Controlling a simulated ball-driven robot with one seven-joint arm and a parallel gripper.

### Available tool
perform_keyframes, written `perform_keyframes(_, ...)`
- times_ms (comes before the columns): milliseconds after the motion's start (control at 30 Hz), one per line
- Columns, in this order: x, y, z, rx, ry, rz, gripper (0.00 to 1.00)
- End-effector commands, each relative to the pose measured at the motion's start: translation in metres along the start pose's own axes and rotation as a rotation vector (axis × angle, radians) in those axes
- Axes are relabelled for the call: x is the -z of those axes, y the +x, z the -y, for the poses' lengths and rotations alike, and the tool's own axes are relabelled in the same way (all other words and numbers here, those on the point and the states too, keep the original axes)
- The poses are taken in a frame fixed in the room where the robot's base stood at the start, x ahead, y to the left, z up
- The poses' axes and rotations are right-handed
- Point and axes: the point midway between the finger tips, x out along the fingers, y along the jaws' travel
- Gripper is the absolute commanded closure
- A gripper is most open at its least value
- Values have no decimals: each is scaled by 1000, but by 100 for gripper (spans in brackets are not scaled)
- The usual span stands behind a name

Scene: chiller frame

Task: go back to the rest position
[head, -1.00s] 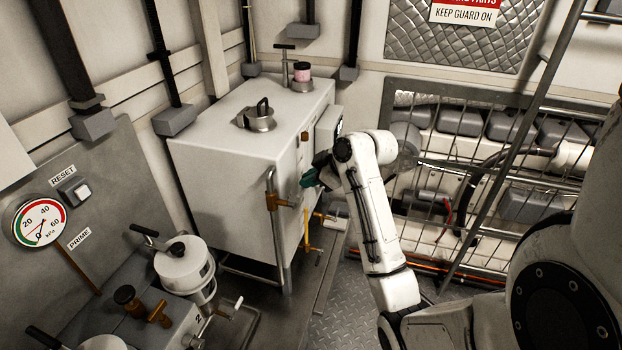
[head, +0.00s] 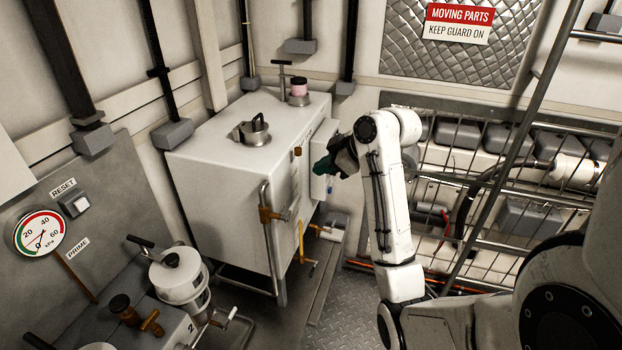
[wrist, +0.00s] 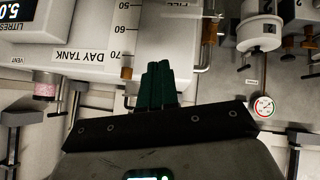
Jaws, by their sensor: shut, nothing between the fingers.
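My gripper (head: 322,166) is at the end of my raised white arm, just right of the white tank's right side in the head view. Its dark green fingers (wrist: 161,84) are together in the wrist view, with nothing between them. In that view the tank, labelled "DAY TANK" (wrist: 88,55), lies beyond the fingertips. The gripper appears clear of the tank, though the exact gap is hard to tell.
The white tank (head: 215,190) has brass taps and a pipe at its front. A barred guard (head: 480,170) stands right of my arm. A gauge panel (head: 40,235) and a white canister (head: 178,272) are at the left. Tread-plate floor (head: 345,305) is open below.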

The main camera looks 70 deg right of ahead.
Motion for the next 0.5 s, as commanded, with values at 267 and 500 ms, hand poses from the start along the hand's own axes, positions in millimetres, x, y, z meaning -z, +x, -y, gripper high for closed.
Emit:
perform_keyframes(267, 0, -24, -5, 1, 0, -1, 100)
perform_keyframes(500, 0, -26, -5, 2, 0, 0, 100)
